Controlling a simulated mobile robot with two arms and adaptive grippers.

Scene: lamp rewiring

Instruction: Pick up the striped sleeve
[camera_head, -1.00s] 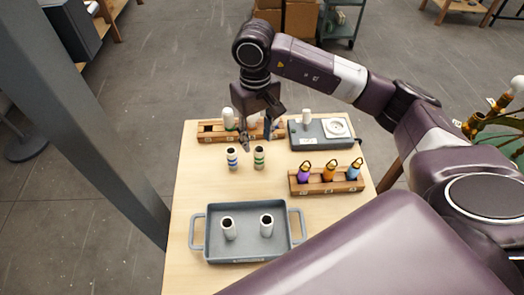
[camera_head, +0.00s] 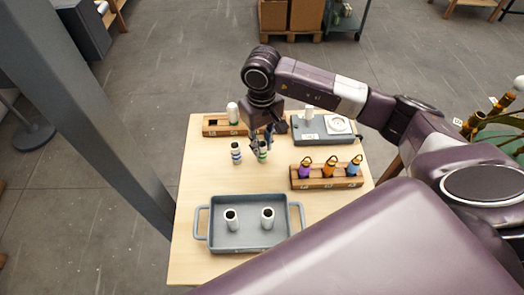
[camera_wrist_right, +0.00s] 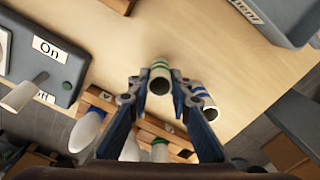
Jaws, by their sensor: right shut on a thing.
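Two white striped sleeves stand upright on the wooden table, one with blue bands (camera_head: 236,153) and one with green bands (camera_head: 263,152). The green-banded sleeve also shows between the fingertips in the right wrist view (camera_wrist_right: 160,77). My right gripper (camera_head: 261,139) comes down on it from above and is shut on it. The blue-banded sleeve stands just beside the fingers in the right wrist view (camera_wrist_right: 203,100). I cannot tell whether the green sleeve is off the table. My left gripper is not in view.
A grey tray (camera_head: 205,243) with two plain sleeves lies at the front. A wooden rack (camera_head: 327,184) holds purple, orange and blue pieces. A switch box (camera_head: 308,136) stands at the back right. A rack with bulbs (camera_head: 213,131) stands behind the sleeves.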

